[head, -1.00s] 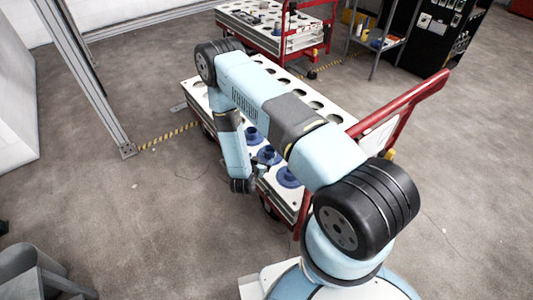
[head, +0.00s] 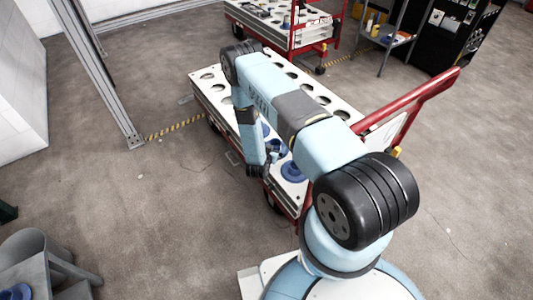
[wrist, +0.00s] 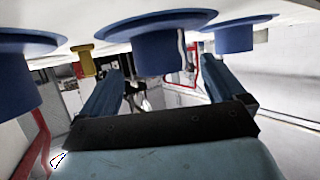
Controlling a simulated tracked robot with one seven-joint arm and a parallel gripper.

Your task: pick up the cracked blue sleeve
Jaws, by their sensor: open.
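Three blue flanged sleeves show in the wrist view, which looks upside down. The middle sleeve (wrist: 150,52) has a pale vertical line like a crack on its side. The left sleeve (wrist: 15,75) and right sleeve (wrist: 233,38) show no such mark. In the head view, blue sleeves (head: 292,172) stand on the white top of a red cart (head: 205,98); I cannot tell the cracked one there. My gripper (wrist: 162,70) is open and empty, its fingers spread with the middle sleeve just beyond and between their tips. In the head view my gripper (head: 257,171) is at the cart's near-left edge.
The cart top has several round holes and a red push handle (head: 420,95) at right. A second cart (head: 285,30) and a shelf (head: 385,40) stand behind. A metal gantry post (head: 105,80) stands left. A grey chair (head: 35,250) is at lower left. Floor between is clear.

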